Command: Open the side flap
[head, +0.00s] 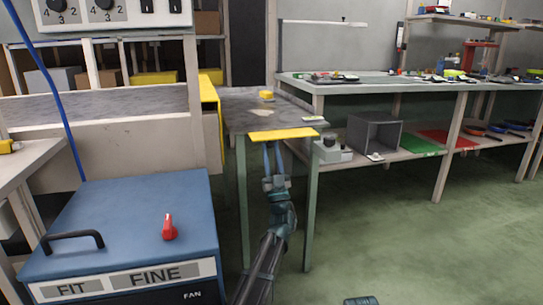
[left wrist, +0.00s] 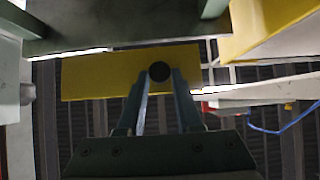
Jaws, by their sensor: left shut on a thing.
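The yellow side flap (head: 295,134) sticks out level, or nearly so, from the near end of a small grey table (head: 240,113). In the left wrist view the flap (left wrist: 95,78) is a flat yellow panel, with a dark round knob (left wrist: 159,72) in front of it. My left gripper (head: 270,146) reaches up from below to the flap's near edge. In the left wrist view its fingers (left wrist: 160,82) are closed in on the knob, which sits between the tips.
A blue machine (head: 140,205) with a black handle and a red knob stands at the left. A yellow panel (head: 210,105) stands beside the small table. A long shelf bench (head: 340,89) runs off to the right. Green floor (head: 420,240) is free at the right.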

